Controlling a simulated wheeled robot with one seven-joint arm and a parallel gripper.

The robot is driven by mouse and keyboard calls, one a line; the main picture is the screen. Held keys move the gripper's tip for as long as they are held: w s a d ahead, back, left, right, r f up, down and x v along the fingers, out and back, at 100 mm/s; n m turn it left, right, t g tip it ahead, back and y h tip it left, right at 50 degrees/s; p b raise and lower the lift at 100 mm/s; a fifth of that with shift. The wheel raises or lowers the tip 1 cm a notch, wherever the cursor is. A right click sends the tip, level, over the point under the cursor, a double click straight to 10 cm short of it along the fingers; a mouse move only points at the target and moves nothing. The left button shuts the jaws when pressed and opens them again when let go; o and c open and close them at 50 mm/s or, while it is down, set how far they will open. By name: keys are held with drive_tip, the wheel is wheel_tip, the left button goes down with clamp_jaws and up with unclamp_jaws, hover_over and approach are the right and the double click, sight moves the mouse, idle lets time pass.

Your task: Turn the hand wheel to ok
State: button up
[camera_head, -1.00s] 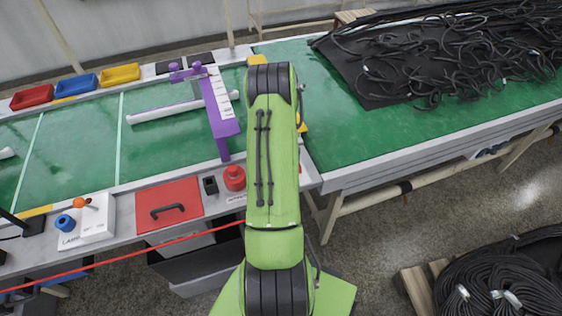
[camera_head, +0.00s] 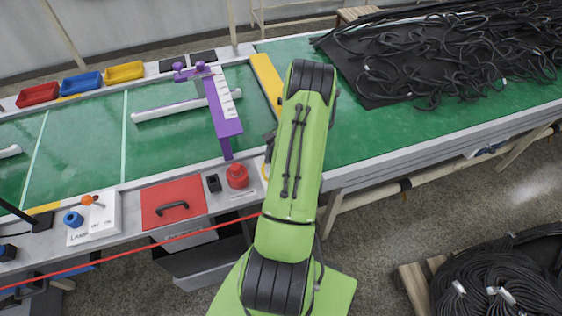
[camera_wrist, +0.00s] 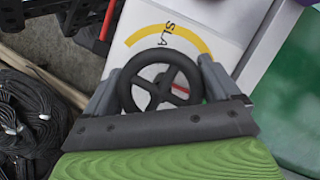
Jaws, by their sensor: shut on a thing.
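The hand wheel (camera_wrist: 160,86) is a black spoked ring with a red mark on its right side, seen in the wrist view. It stands in front of a white panel (camera_wrist: 222,22) with a yellow arc and the letters "SLA"; the rest of the lettering is hidden. My gripper (camera_wrist: 162,72) is shut on the wheel, with one grey finger on each side of its rim. No "ok" mark shows. In the head view my arm hides the wheel; a bit of the panel with the yellow arc (camera_head: 264,168) shows left of the arm.
A red knob (camera_head: 237,176), a small black switch (camera_head: 214,183) and a red lid with a black handle (camera_head: 172,204) sit left of my arm. A purple gauge frame (camera_head: 222,118) stands behind. Black hoses (camera_head: 450,55) lie on the green table at right.

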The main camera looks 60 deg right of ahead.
idle(0.4)
drive_tip(key=o, duration=0.8)
drive_tip(key=p+v, duration=0.3)
drive_tip(key=v, duration=1.2)
drive_tip(key=shift+s+r, duration=0.15)
drive_tip(key=shift+r, duration=0.25)
